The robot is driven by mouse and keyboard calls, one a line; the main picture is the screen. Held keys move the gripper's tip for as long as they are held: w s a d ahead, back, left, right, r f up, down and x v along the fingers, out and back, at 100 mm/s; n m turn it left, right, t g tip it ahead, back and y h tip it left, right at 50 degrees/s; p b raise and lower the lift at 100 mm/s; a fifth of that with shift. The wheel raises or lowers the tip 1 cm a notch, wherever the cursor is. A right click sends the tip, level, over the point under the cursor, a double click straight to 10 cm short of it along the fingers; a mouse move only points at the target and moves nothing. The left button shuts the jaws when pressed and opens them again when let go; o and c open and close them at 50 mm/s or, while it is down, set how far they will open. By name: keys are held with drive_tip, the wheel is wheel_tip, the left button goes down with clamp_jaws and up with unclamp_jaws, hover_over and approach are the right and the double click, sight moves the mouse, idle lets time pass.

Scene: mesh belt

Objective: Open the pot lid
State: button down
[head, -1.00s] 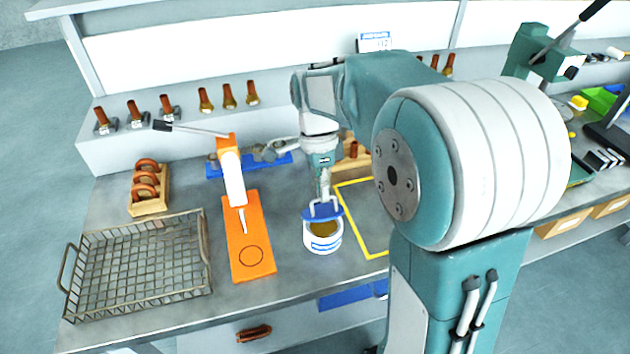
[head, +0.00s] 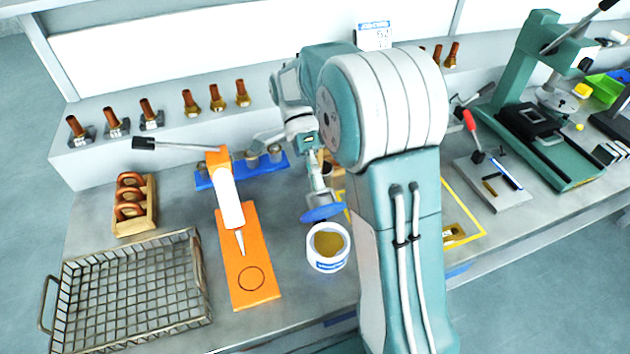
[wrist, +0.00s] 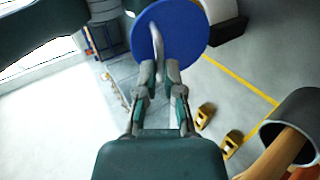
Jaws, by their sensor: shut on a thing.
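The pot (head: 328,262) is a white tub with a blue label, standing upright on the bench, its top open and brownish-yellow contents showing. The blue round lid (head: 322,213) is off the pot, held just above and behind its rim. My gripper (head: 317,190) is shut on the lid's light handle. In the wrist view the lid (wrist: 172,35) sits beyond the fingertips of my gripper (wrist: 160,66), with the curved handle between them.
An orange dispenser stand (head: 250,290) is left of the pot, and a wire basket (head: 130,290) is further left. A wooden rack of brown rings (head: 135,205) stands behind the basket. A blue holder (head: 240,172) lies behind. My arm hides bench to the right.

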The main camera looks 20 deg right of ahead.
drive_tip(key=shift+d+f, duration=0.15)
drive_tip(key=shift+f, duration=0.05)
